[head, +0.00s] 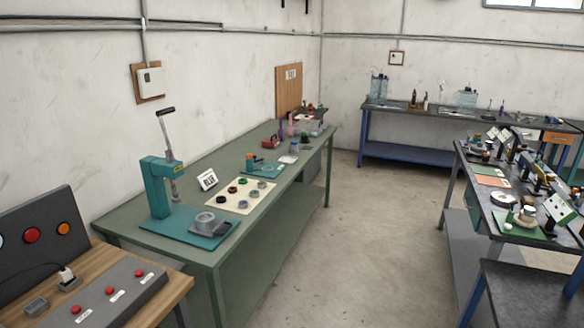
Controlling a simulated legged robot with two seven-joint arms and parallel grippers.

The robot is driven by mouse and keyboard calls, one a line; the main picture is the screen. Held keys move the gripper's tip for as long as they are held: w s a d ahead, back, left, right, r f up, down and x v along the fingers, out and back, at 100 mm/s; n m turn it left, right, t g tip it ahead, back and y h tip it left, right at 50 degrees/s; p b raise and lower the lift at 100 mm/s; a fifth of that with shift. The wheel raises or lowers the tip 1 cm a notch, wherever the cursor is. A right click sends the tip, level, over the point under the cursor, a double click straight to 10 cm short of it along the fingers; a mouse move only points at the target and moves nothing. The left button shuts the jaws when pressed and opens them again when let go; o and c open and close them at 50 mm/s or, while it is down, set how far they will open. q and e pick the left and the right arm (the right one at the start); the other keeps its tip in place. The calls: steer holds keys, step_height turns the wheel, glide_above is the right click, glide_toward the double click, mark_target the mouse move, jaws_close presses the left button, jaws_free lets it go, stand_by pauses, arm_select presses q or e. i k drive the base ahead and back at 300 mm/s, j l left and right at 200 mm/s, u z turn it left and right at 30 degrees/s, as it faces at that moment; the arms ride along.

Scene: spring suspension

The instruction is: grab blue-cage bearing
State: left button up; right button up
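Several small ring-shaped bearings lie on a cream mat (228,208) on the green workbench at left centre. One ring at the near right of the mat looks bluish, and it may be the blue-cage bearing (243,204); it is too small to be sure. The others show green (243,181), red (232,189), and dark or grey tones. Neither of my grippers is in the head view.
A teal lever press (157,187) and a grey housing (207,222) on a teal mat stand left of the bearings. A control-panel desk (175,296) is at near left, cluttered benches at right. The concrete floor (345,230) between is clear.

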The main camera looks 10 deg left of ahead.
mark_target(242, 204)
steer(key=i+u, duration=0.15)
steer(key=i, duration=0.3)
steer(key=i+l+u, duration=0.15)
steer(key=i, duration=0.25)
steer(key=i+l+u, duration=0.15)
steer(key=i, duration=0.3)
steer(key=i+l+u, duration=0.15)
steer(key=i, duration=0.25)
